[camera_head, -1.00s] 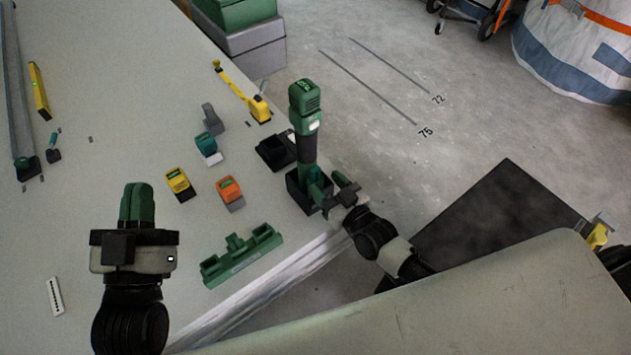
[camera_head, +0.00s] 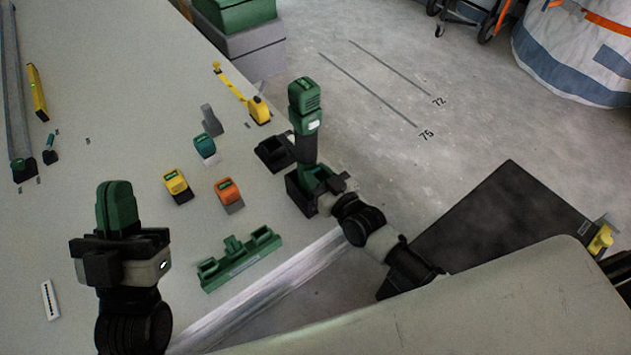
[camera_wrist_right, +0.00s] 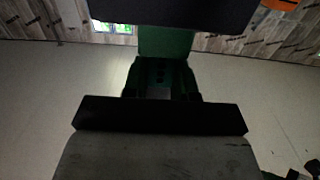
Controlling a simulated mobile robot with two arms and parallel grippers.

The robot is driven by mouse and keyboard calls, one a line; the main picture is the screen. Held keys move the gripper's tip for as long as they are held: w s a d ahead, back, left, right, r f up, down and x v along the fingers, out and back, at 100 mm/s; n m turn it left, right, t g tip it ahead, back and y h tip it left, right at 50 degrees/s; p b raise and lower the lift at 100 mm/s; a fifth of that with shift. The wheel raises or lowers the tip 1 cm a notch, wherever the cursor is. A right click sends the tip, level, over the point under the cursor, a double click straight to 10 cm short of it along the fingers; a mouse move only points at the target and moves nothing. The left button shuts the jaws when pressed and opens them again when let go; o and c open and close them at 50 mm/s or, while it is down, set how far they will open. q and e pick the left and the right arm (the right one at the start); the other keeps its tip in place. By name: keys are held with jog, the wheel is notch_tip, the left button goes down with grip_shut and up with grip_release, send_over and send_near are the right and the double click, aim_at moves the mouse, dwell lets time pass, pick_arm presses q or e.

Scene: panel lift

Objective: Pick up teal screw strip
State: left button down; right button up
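A teal block with a white base, which looks like the teal screw strip (camera_head: 204,146), stands on the table beside a grey upright piece in the head view. My left gripper (camera_head: 118,205) is nearer the camera, to its lower left and apart from it. Green shapes stand at its tip; I cannot tell how far apart its fingers are. My right gripper (camera_head: 322,186) is at the lower part of an upright green and black power tool (camera_head: 305,125) at the table edge. The right wrist view shows a green part (camera_wrist_right: 165,43) ahead; the finger contact is too dark to tell.
A yellow block (camera_head: 177,186), an orange block (camera_head: 229,194) and a green holder (camera_head: 240,258) stand near the teal block. A yellow tape tool (camera_head: 258,110) and a black holder (camera_head: 272,152) are farther right. A white dotted strip (camera_head: 49,300) lies at lower left.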

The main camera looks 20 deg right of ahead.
aim_at(312, 141)
jog(key=shift+c, duration=0.6)
jog(key=shift+r, duration=0.15)
